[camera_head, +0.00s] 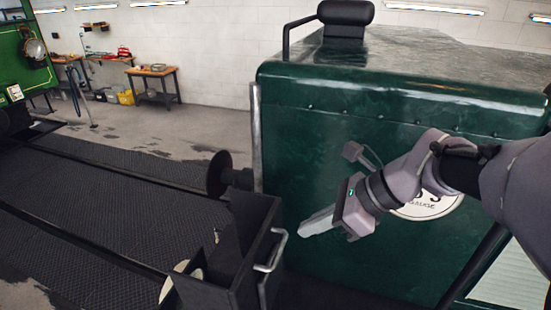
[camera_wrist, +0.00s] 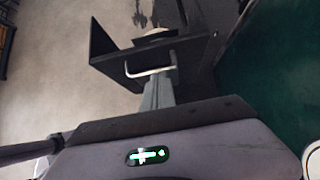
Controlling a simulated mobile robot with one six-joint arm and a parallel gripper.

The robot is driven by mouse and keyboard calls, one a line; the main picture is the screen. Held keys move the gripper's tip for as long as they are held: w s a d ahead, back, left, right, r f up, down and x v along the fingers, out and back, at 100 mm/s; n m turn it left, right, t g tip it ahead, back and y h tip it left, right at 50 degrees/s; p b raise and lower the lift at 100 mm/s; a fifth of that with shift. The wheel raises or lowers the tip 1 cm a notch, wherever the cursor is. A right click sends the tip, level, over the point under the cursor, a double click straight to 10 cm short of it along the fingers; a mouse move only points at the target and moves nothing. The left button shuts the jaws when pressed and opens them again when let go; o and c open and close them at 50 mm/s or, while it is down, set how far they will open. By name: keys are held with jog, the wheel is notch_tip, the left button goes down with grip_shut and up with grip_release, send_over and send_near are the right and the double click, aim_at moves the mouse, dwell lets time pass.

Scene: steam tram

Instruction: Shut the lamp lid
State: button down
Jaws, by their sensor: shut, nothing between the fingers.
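The lamp (camera_head: 245,285) is a black box at the lower middle of the head view, with a pale round part (camera_head: 180,277) on its left side and a silver bar handle (camera_head: 272,252) on its right. A flat dark panel, which looks like the lamp lid (camera_head: 253,212), stands raised at its far side. In the wrist view the lid (camera_wrist: 102,42) stands at the left of the lamp, and the handle (camera_wrist: 150,72) crosses just beyond my fingertips. My gripper (camera_head: 302,230) is shut and empty, right of the lamp, its fingers pointing left. Contact with the handle cannot be told.
A large dark green tank (camera_head: 330,130) stands close behind and beside my arm. A black round buffer (camera_head: 220,173) sits left of it, beyond the lamp. Dark grooved flooring (camera_head: 130,210) lies open at left. Workbenches (camera_head: 153,75) stand far back.

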aim_at(266, 234)
jog(key=a+f, duration=0.1)
jog(key=w+a, duration=0.1)
jog(key=a, duration=0.1)
jog(key=a+f+p, duration=0.1)
jog(key=a, duration=0.1)
jog(key=shift+w+f, duration=0.3)
jog(key=shift+w, duration=0.05)
jog(key=shift+w+a+f, duration=0.1)
jog(key=shift+w+a, duration=0.15)
jog(key=shift+a, duration=0.3)
